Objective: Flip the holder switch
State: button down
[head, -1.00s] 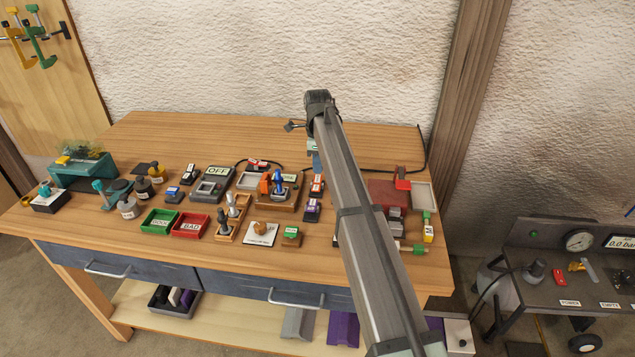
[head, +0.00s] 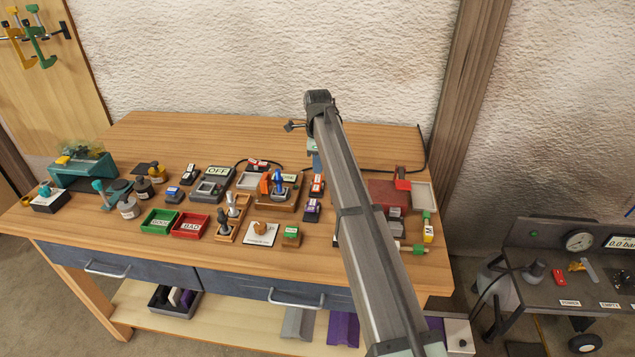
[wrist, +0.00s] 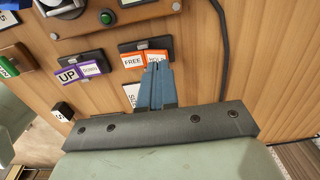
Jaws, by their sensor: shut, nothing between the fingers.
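The holder switch (wrist: 131,57) is a dark-based rocker with orange-edged white labels. Its left half reads FREE, and the other label is partly covered by my fingers. It also shows in the head view (head: 317,183), just below my fingers. My gripper (wrist: 156,66) is shut and empty, its blue fingertips together over the lower edge of the right half. In the head view my gripper (head: 316,160) is partly hidden by my arm. I cannot tell whether the tips touch the switch, or which half is pressed down.
A purple UP/Down switch (wrist: 82,71) sits close on the left in the wrist view. A wooden fixture with a green button (wrist: 107,17) is beyond it. A black cable (wrist: 223,60) runs on the right. Bare wood lies right of the switch. The head view shows red (head: 190,226) and green trays (head: 159,221).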

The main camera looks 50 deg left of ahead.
aim_at(318, 177)
jog(key=shift+f, duration=1.35)
dwell(1.5)
jog(key=shift+r, duration=3.5)
